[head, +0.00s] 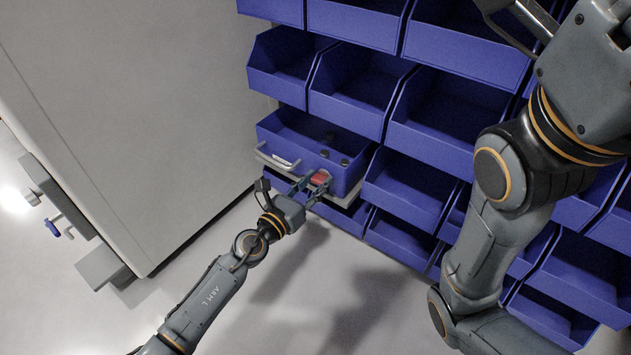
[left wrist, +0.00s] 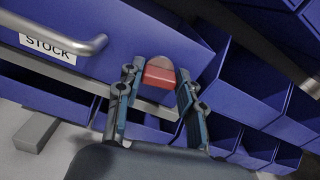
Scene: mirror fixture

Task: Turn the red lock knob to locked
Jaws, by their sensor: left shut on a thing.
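The red lock knob (head: 320,178) is on the front of the blue drawer (head: 285,148), right of its handle. In the left wrist view the red knob (left wrist: 159,75) shows between the two fingers. My left gripper (head: 318,187) is shut on it, one finger on each side; the left wrist view shows the gripper (left wrist: 158,88) from behind. The lock's markings cannot be read. My right arm fills the right of the head view; its fingertips cannot be made out.
A grey bar handle (left wrist: 85,48) and a STOCK label (left wrist: 48,46) are left of the knob. Several blue bins (head: 410,195) surround the drawer. A large pale cabinet (head: 130,110) stands to the left. Bare floor (head: 290,310) lies below the drawer.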

